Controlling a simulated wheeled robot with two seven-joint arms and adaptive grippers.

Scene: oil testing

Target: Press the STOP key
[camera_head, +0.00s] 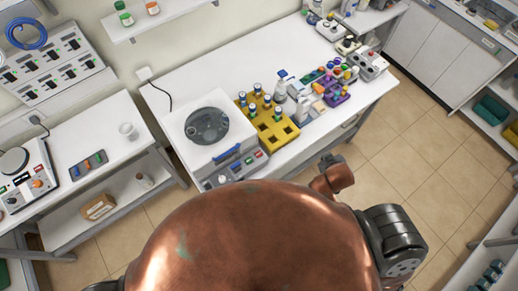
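A white lab device with a round dark lid (206,125) stands on the left part of the middle bench. Its sloped front panel (240,168) carries a blue display or strip and several small coloured keys, among them a small red one. The labels are too small to read, so I cannot tell which key is STOP. My copper-coloured body fills the lower middle of the view, in front of the bench. Parts of my arm show at the right of it, apart from the device. Neither gripper shows in this view.
A yellow rack (268,128) with several capped vials stands right of the device, with bottles and coloured racks beyond it. A left bench (95,150) holds a hotplate-like instrument (27,185) and a small beaker (128,130). The tiled floor (425,160) at right is clear.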

